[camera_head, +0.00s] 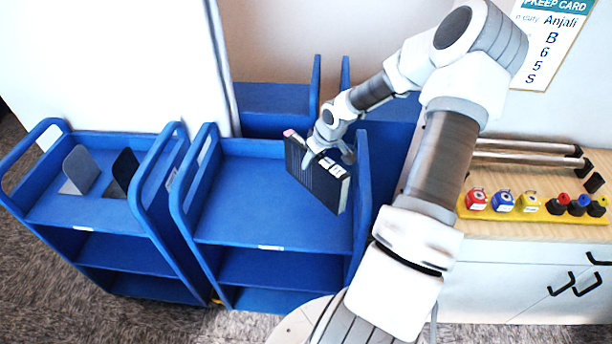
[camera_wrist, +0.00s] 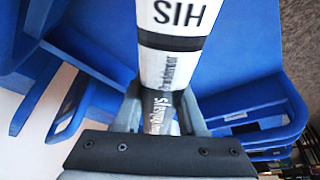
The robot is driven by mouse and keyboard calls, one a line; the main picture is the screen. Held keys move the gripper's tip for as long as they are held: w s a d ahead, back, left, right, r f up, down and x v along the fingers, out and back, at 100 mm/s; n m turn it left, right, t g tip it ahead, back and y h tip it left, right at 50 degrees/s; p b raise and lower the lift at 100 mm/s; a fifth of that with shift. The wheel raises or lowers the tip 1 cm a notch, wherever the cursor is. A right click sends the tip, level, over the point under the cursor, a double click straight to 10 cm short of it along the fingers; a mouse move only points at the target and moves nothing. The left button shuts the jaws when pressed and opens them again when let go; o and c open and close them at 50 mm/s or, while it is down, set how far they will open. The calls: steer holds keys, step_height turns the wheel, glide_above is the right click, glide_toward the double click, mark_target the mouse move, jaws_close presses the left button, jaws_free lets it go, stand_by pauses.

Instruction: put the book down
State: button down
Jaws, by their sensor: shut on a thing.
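The book is tilted. I cannot tell whether its lower edge touches the shelf. In the wrist view the book's spine (camera_wrist: 172,55), with a white label and black letters, stands between the two fingers of my gripper (camera_wrist: 160,110). The gripper is shut on it.
A blue cart (camera_head: 85,205) at the left holds a grey bookend (camera_head: 80,168) and a black bookend (camera_head: 125,168). More blue carts (camera_head: 275,98) stand behind. A wooden counter (camera_head: 535,222) with a yellow rack (camera_head: 535,205) is at the right. The middle cart's top shelf is otherwise clear.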

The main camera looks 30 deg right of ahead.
mark_target(321, 157)
steer(key=shift+f+b, duration=0.3)
steer(key=shift+f, duration=2)
steer(key=shift+f, duration=0.2)
steer(key=shift+c, duration=2.4)
jaws_free()
steer(key=shift+r, duration=0.15)
steer(key=p+v, duration=0.2)
steer(key=v, duration=1)
steer(key=shift+s, duration=0.1)
